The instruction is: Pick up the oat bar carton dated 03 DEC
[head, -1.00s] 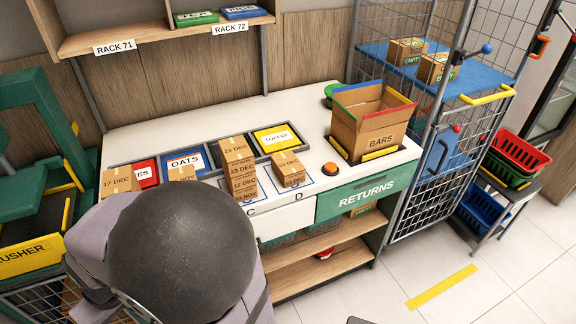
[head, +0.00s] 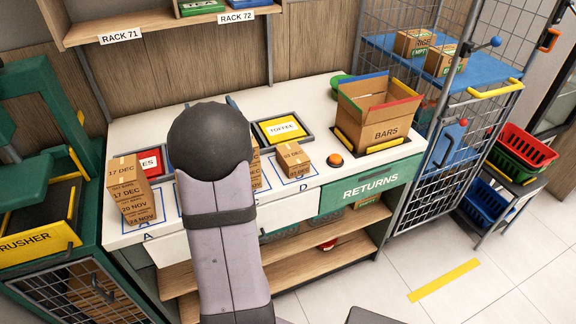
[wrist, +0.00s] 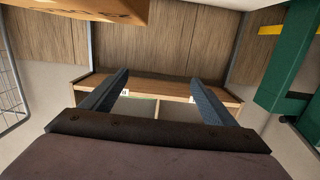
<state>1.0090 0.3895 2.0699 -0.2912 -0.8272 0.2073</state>
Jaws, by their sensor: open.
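Brown cartons stand on the white counter in the head view. The single carton (head: 293,158) at mark D has small print that seems to read 03 DEC, though I cannot be sure. Another stack (head: 256,170) at C is mostly hidden behind my arm. My gripper (wrist: 158,80) is open and empty in the wrist view, its two dark fingers apart. In the head view my arm hides most of it. A brown carton-like surface (wrist: 85,8) crosses the wrist view's top left.
A large open BARS box (head: 377,132) stands at the counter's right, near an orange button (head: 335,160) and the green RETURNS drawer (head: 370,186). A yellow TOFFEE tray (head: 283,130) lies behind the cartons. A green crusher (head: 45,165) is at left, a wire cage (head: 432,170) at right.

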